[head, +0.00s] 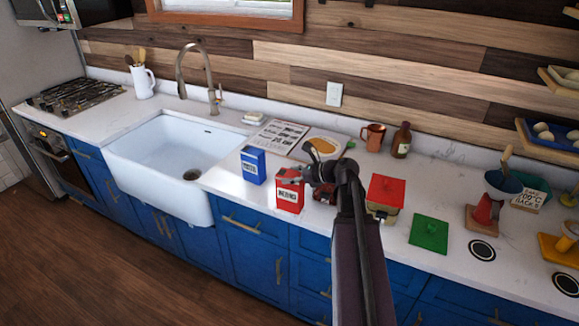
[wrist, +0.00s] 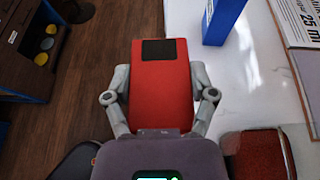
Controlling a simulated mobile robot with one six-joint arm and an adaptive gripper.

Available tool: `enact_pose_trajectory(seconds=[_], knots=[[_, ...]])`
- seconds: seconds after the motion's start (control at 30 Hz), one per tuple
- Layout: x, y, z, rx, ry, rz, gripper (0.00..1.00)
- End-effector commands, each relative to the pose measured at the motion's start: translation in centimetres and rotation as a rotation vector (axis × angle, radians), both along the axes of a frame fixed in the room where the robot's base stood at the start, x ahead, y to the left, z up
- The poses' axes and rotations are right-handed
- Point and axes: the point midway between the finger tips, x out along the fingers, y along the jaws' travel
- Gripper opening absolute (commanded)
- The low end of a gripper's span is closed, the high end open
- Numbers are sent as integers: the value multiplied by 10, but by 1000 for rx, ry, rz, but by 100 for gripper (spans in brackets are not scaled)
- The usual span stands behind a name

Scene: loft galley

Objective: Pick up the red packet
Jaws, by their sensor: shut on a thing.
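The red packet (head: 289,192) is a small upright box with white lettering, at the front edge of the counter in the head view. My gripper (head: 313,174) is at its right side and shut on it. In the wrist view my gripper (wrist: 160,88) has a finger on each side of the red packet (wrist: 163,100), which shows a plain red face with a black patch at its far end. Whether the packet's base touches the counter is not clear.
A blue packet (head: 253,165) stands close behind and left, beside the white sink (head: 170,150). To the right are a red-lidded container (head: 386,190), a green item (head: 429,233) and a red cone-like item (head: 484,211). A copper mug (head: 373,137) and brown bottle (head: 401,140) stand behind.

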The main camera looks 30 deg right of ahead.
Motion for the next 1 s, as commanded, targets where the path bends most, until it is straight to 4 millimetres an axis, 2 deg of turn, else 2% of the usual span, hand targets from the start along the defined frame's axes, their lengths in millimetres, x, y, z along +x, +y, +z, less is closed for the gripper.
enact_pose_trajectory(seconds=[0.23, 1.0], knots=[[-12, 3, 1, 1, -1, 1, 12], [-13, 4, 1, 1, -1, 1, 12]])
